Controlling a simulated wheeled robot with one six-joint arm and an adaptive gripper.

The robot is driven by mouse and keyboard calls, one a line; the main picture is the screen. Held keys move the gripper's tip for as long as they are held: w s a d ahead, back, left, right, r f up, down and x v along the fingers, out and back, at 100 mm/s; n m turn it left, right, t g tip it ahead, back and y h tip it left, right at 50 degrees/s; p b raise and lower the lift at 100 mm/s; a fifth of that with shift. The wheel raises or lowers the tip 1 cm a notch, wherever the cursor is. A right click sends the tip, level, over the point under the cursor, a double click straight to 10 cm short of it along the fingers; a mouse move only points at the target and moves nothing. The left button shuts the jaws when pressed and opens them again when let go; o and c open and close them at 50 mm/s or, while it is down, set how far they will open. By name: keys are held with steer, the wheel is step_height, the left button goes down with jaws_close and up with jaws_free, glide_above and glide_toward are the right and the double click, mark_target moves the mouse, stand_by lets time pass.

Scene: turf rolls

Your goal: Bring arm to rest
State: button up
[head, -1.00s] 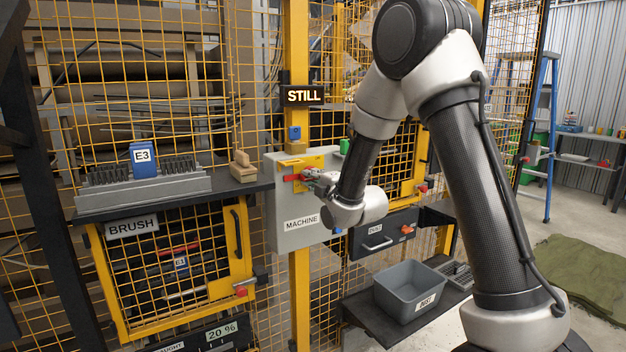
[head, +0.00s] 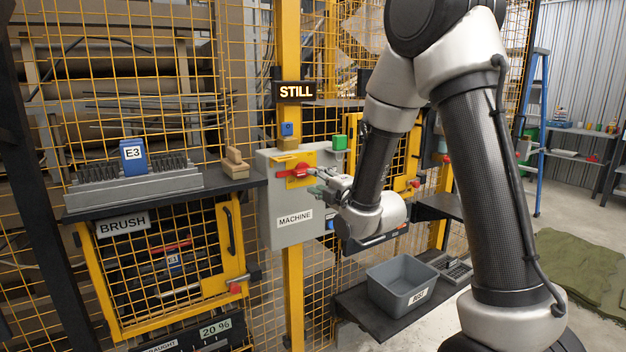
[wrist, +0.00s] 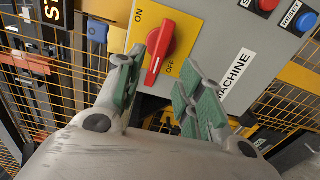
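My gripper (head: 322,183) is in front of the grey machine box (head: 277,240), just right of and below the red rotary switch (head: 299,171). In the wrist view the gripper (wrist: 160,95) is open, its green-padded fingers apart with nothing between them. The red switch (wrist: 160,47) shows on its yellow plate beyond the fingertips, between the ON and OFF marks, with its handle slanted and its lower end near OFF. I cannot tell whether a finger touches it. My arm reaches in from the right side of the head view.
A shelf (head: 215,188) with a brush tray (head: 135,190) and a blue E3 block (head: 133,156) is left of the box. A grey dust bin (head: 400,287) stands below right. A yellow mesh fence surrounds the box. A sign reads STILL (head: 296,92).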

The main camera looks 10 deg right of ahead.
stand_by(0.3)
steer(key=s+d+f+m+g+h, duration=0.1)
steer(key=s+f+m+g, duration=0.1)
steer(key=f+m+g, duration=0.35)
steer(key=s+d+f+m+g+h, duration=0.2)
steer(key=s+f, duration=0.1)
steer(key=f, duration=0.5)
steer(key=s+d+m+g+h, duration=0.25)
steer(key=s+m+g, duration=0.2)
steer(key=s, duration=0.35)
steer(key=s+d+r+m, duration=0.4)
steer(key=s+r, duration=0.4)
steer(key=s, duration=0.4)
steer(key=s+d+r+m, duration=0.4)
steer(key=s+r, duration=0.3)
steer(key=s, duration=0.4)
steer(key=shift+s+d+r+m+g, duration=0.15)
steer(key=shift+s+r+m+g, duration=0.25)
steer(key=shift+m, duration=0.5)
